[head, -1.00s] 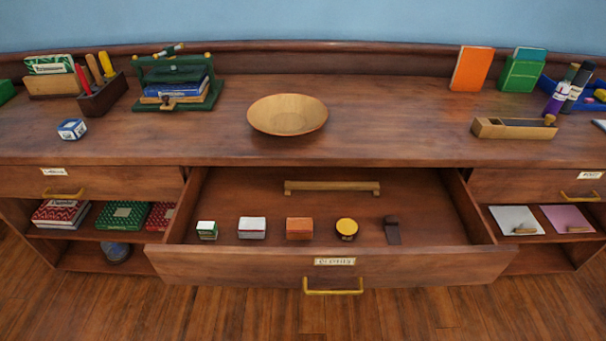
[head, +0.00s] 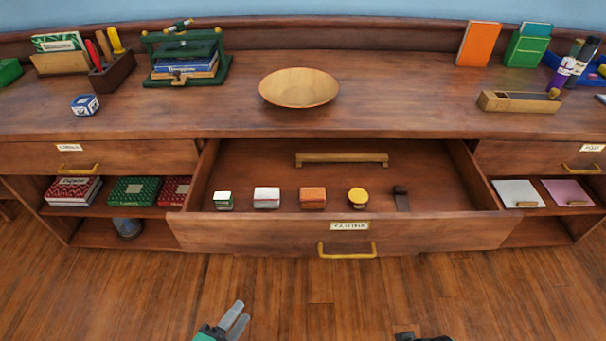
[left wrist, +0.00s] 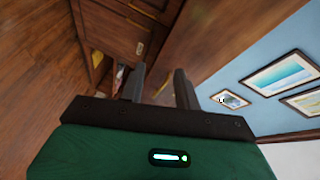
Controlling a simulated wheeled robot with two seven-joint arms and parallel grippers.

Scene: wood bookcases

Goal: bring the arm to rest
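My left gripper (head: 238,316) shows at the bottom of the head view, over the wooden floor in front of the open drawer and apart from it. In the left wrist view its two fingers (left wrist: 159,78) stand apart with nothing between them. A dark part of my right arm's end shows at the bottom edge of the head view, right of the middle; its fingers cannot be made out. The open middle drawer (head: 345,236) holds a row of small boxes, a round yellow-lidded tin (head: 358,197) and a dark small block (head: 401,198).
A wooden bowl (head: 299,88) stands on the desktop above the drawer. A green press (head: 187,60) stands at the left, a long wooden box (head: 518,102) at the right. The drawer juts out with its brass handle (head: 347,251). The floor (head: 300,285) before it is clear.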

